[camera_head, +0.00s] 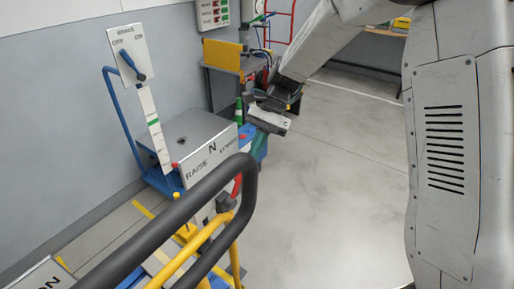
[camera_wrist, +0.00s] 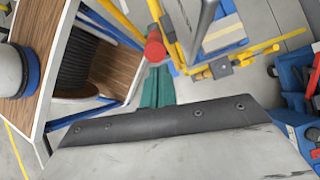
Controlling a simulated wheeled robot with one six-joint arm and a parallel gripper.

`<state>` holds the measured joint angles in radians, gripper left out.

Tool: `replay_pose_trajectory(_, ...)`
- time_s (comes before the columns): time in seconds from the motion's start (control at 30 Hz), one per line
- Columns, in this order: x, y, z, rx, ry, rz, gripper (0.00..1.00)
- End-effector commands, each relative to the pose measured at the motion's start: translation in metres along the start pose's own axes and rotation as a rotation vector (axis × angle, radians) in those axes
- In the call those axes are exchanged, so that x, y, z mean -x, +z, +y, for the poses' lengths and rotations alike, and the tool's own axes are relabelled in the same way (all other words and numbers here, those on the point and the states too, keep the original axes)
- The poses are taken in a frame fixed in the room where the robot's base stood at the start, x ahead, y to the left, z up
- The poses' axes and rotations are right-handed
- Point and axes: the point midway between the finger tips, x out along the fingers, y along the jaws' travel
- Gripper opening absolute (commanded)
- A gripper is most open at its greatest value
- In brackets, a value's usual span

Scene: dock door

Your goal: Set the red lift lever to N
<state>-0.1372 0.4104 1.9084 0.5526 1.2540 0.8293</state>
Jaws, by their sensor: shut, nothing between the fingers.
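A grey box (camera_head: 189,136) on the left carries the words RAISE, N and LOWER along its front edge. A red part (camera_head: 237,186), which looks like the lift lever, shows below the word LOWER, partly hidden by a black handrail. I cannot tell its exact setting. In the wrist view a round red knob (camera_wrist: 155,48) stands just beyond my gripper (camera_wrist: 156,75). My gripper's teal fingers are shut and empty, pointing toward the knob; I cannot tell if they touch it. In the head view my grey wrist hangs just right of the box.
The black handrail (camera_head: 160,226) with yellow posts crosses the near left. A white brake panel (camera_head: 131,54) with a blue lever marked OFF and ON stands behind. A workbench with a yellow panel (camera_head: 222,54) stands at the back. The floor (camera_head: 330,190) on the right is open.

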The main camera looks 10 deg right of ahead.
Motion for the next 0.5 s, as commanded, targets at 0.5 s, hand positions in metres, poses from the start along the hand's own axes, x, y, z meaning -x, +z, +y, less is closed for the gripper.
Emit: replay_pose_trajectory(0.5, 0.0, 0.054, 0.007, 0.023, -0.06, 0.316, 0.0)
